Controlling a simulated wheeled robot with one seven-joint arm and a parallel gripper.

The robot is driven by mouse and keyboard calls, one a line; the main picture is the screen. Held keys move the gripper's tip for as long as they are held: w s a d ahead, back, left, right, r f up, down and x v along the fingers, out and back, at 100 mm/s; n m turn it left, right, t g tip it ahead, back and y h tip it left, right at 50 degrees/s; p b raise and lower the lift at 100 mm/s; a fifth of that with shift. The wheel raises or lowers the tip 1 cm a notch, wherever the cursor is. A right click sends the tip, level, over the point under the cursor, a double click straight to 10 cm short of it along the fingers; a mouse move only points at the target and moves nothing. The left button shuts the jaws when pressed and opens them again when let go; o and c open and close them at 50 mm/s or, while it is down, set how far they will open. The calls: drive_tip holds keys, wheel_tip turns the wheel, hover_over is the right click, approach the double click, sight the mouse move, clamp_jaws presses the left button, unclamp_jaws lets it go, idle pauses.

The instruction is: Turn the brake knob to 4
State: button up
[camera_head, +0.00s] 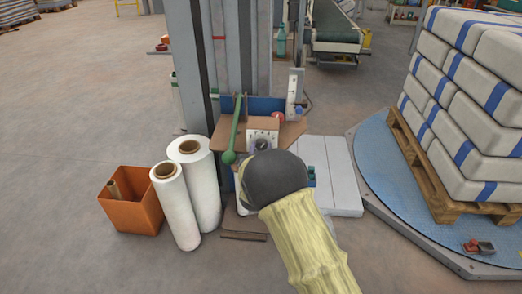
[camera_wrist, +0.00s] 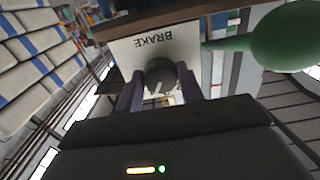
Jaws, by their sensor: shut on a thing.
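The brake knob (camera_wrist: 160,70) is dark and round, on a white plate (camera_wrist: 125,50) whose word BRAKE appears upside down in the wrist view. My gripper (camera_wrist: 160,88) is shut on the knob, with one finger on each side. In the head view the white dial plate (camera_head: 263,132) shows just beyond my dark wrist, with small marks around the dark knob (camera_head: 261,144). My wrist hides the fingers there. The numbers are too small or hidden, so I cannot tell the knob's setting.
A green lever with a ball end (camera_head: 229,157) stands close left of the plate. White film rolls (camera_head: 176,210) and an orange bin (camera_head: 132,200) stand left. A pallet of sacks (camera_head: 465,110) rests on a blue turntable (camera_head: 372,160) at right.

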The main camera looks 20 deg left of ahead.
drive_tip(key=shift+f, duration=0.1)
drive_tip(key=o, duration=1)
drive_tip(key=shift+s, duration=0.15)
drive_tip(key=p+v, duration=0.3)
drive_tip(key=v, duration=1.4)
drive_tip(key=shift+s, duration=0.15)
